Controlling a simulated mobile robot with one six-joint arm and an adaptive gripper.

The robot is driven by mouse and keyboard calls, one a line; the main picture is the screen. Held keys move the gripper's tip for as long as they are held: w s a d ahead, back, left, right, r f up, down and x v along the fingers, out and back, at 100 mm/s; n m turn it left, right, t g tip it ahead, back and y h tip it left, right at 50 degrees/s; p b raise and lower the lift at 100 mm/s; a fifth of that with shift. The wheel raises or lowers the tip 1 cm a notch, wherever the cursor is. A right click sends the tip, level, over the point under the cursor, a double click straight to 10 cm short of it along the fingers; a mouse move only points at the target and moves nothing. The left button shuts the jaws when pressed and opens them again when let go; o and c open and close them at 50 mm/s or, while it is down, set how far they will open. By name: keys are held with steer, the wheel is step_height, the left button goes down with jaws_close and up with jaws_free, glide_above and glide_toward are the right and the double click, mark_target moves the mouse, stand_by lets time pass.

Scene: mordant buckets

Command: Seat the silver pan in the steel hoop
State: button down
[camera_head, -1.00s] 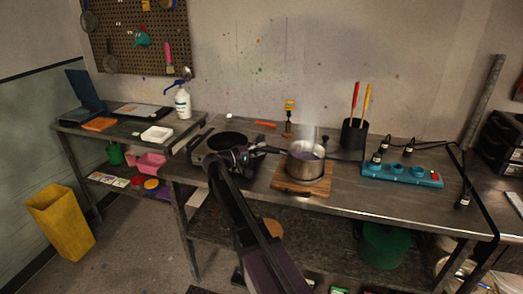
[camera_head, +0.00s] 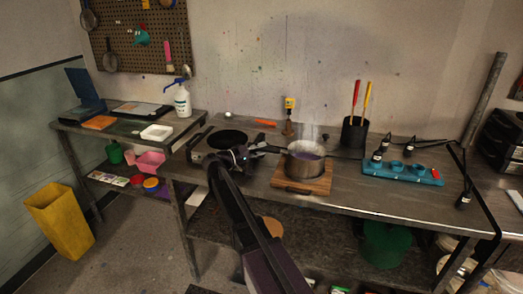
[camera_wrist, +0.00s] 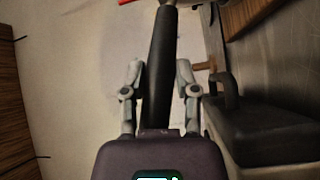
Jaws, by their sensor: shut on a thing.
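The silver pan (camera_head: 304,168) is at the wooden board on the steel bench in the head view, roughly upright, with purple liquid inside and steam rising. Whether its base touches the board cannot be told. Its dark handle (camera_head: 272,150) points left to my gripper (camera_head: 251,153). In the wrist view, my gripper (camera_wrist: 160,82) is shut on the black handle (camera_wrist: 161,50), with one finger on each side. I cannot make out the steel hoop; the pan may hide it.
The wooden board (camera_head: 302,188) lies near the bench's front edge. A burner (camera_head: 202,157) with a dark round top stands left. A black pot with red and yellow sticks (camera_head: 354,134) and a blue rack (camera_head: 402,174) are right. A brush-like tool (camera_head: 288,119) stands behind.

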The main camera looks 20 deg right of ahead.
steer(key=shift+c, duration=1.4)
jaws_free()
